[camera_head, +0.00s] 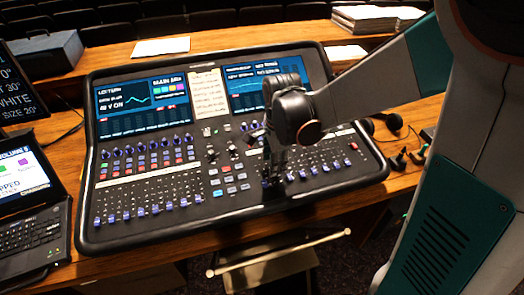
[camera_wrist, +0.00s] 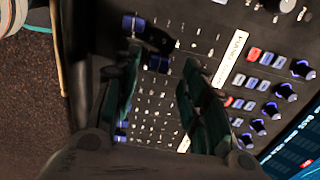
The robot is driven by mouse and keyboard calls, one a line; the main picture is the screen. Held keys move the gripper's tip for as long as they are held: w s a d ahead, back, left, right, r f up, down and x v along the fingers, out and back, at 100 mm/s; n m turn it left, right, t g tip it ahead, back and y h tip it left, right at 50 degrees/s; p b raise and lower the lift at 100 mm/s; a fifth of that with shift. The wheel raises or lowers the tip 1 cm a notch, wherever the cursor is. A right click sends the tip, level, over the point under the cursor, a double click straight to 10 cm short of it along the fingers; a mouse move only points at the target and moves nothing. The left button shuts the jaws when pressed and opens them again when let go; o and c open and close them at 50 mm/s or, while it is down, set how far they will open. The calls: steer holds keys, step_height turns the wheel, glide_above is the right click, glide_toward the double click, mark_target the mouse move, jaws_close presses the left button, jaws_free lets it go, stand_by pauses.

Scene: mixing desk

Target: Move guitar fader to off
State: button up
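The mixing desk (camera_head: 150,229) has two banks of faders below two screens. My gripper (camera_head: 272,178) points down at the left end of the right fader bank and hides part of it. In the wrist view my gripper (camera_wrist: 162,56) has its two dark green fingers apart. A dark blue fader cap (camera_wrist: 158,64) shows between the fingertips. Another cap (camera_wrist: 132,23) lies just beyond the left finger. I cannot tell whether a finger touches either cap. A white label strip (camera_wrist: 229,60) carries lettering too small to read surely, so I cannot tell which fader is the guitar's.
The left bank's fader caps (camera_head: 155,209) stand in a row near the front edge. Knobs and coloured buttons sit above the faders.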

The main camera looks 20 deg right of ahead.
mark_target(278, 183)
steer(key=shift+w+f+b, duration=0.1)
steer(key=shift+f+b, duration=0.25)
steer(key=shift+f, duration=0.9)
steer(key=shift+c, duration=0.6)
jaws_close()
steer(key=shift+s+f, duration=0.15)
steer(key=shift+s, duration=0.9)
steer(key=shift+s+f, duration=0.1)
steer(key=shift+s, duration=0.95)
steer(key=shift+o, duration=0.6)
jaws_free()
steer(key=shift+r, duration=0.15)
step_height(278, 183, up, 12)
steer(key=s, duration=0.1)
steer(key=shift+s, duration=0.25)
